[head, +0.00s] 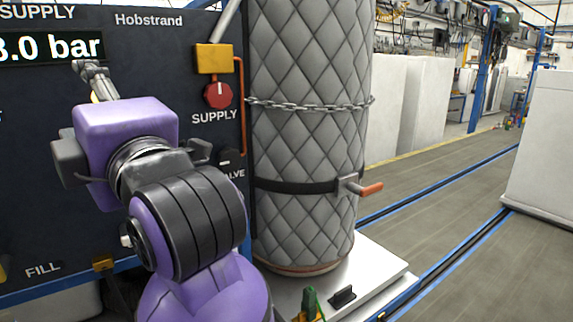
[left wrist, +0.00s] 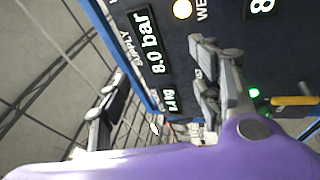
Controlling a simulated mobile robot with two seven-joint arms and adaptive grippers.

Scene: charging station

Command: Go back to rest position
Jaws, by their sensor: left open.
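My left gripper (head: 95,80) is in front of the dark panel (head: 215,20) in the head view, mostly hidden behind my purple wrist. One grey finger shows near the 8.0 bar display (head: 50,48). In the left wrist view my left gripper (left wrist: 158,62) has its two fingers wide apart, with nothing between them. The panel (left wrist: 235,45) lies beyond the fingers there. I cannot tell whether a finger touches it. My right gripper is in neither view.
A quilted grey cylinder (head: 305,140) with a chain (head: 310,103) and an orange-handled lever (head: 368,188) stands right of my arm on a white platform (head: 375,265). A red supply knob (head: 217,95) is on the panel. Open floor (head: 440,185) lies farther right.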

